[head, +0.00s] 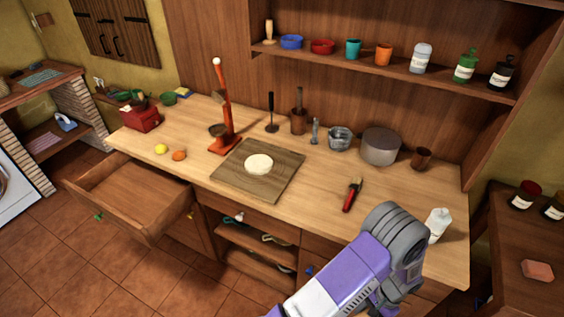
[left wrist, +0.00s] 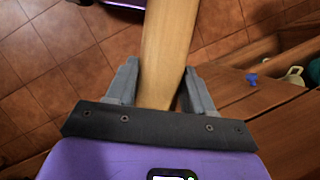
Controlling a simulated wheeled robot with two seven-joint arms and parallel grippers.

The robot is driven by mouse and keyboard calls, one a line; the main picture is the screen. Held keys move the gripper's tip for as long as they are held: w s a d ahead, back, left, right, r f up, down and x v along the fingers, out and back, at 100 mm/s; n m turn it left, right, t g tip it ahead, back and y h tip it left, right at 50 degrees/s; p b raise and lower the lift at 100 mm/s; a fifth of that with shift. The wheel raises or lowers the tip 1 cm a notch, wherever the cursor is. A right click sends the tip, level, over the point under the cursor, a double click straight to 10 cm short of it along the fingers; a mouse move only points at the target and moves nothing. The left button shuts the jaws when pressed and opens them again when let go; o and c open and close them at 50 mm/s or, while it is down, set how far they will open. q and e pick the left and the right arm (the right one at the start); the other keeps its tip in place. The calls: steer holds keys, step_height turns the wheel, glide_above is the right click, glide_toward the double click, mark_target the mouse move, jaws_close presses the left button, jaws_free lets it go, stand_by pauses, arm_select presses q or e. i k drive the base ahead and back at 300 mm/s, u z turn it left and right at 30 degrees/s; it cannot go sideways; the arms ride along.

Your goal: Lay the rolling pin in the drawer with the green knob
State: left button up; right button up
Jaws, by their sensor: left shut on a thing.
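The rolling pin (left wrist: 168,45) is a pale wooden cylinder in the left wrist view. My left gripper (left wrist: 158,88) is shut on it, with one finger on each side. The pin's far end runs out of the top of that view. In the head view the drawer with the green knob (head: 146,238) is pulled out at the left of the counter. Its green knob (head: 98,216) shows on the front panel, and its inside looks empty. Neither gripper shows in the head view.
One of my purple arm links covers the counter's front right. The counter (head: 310,195) holds a board (head: 228,181) with dough, a red-handled brush (head: 352,194), an orange stand (head: 225,145) and a pot (head: 380,147). A blue knob (left wrist: 252,78) shows at right in the wrist view.

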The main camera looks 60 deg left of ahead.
mark_target(135, 199)
steer(key=z, duration=0.85)
steer(key=k, duration=2.4)
steer(key=u, duration=2.1)
